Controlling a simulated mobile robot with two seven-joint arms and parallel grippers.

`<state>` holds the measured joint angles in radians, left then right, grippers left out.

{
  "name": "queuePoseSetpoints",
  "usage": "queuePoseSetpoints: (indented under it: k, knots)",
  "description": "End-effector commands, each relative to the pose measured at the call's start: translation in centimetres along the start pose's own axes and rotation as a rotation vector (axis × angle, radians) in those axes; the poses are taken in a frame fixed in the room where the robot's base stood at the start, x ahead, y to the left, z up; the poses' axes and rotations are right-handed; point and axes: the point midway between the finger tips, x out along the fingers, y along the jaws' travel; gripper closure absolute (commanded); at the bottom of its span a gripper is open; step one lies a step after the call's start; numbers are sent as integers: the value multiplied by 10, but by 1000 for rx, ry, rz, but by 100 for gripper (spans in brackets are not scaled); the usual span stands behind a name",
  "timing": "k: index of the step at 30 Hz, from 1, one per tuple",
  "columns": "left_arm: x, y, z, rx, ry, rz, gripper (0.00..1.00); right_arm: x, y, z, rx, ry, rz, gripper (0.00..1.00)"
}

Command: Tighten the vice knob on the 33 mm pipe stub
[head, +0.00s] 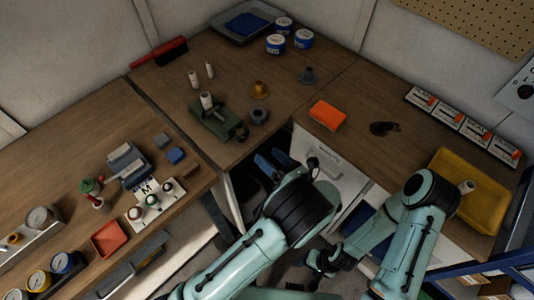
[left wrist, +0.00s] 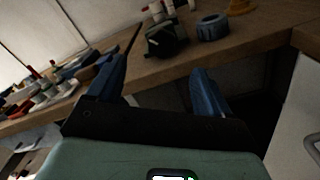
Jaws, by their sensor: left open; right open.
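The green vice (head: 217,122) stands near the front edge of the corner bench, with a pale pipe stub (head: 207,101) upright in it. A small dark part at the vice's right end (head: 242,133) may be the knob; I cannot tell clearly. The vice also shows dark in the left wrist view (left wrist: 165,40), beyond my fingers. My left gripper (head: 270,162) has blue fingers, is open and empty, and is in front of the bench edge, apart from the vice. It also shows in the left wrist view (left wrist: 166,72). My right gripper (head: 322,262) is open, low over the floor; its fingers are hard to see.
A grey ring (head: 258,116) sits right of the vice, with an orange-brown cone (head: 260,90) behind. Two loose pale stubs (head: 193,78) stand behind the vice. An orange block (head: 328,115) and yellow tray (head: 462,205) are on the right bench. A white cabinet (head: 330,165) stands below.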

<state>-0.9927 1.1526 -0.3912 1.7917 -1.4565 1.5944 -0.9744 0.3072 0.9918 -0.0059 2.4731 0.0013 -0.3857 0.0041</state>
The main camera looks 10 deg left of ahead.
Motion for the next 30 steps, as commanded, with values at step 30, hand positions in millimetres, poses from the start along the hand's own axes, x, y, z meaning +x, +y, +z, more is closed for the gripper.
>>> queuePoseSetpoints:
  k: [30]
  knots:
    - [-33, 0, 2, 0, -3, 0, 20, -11, -6, -8, -4, 10, -4, 36]
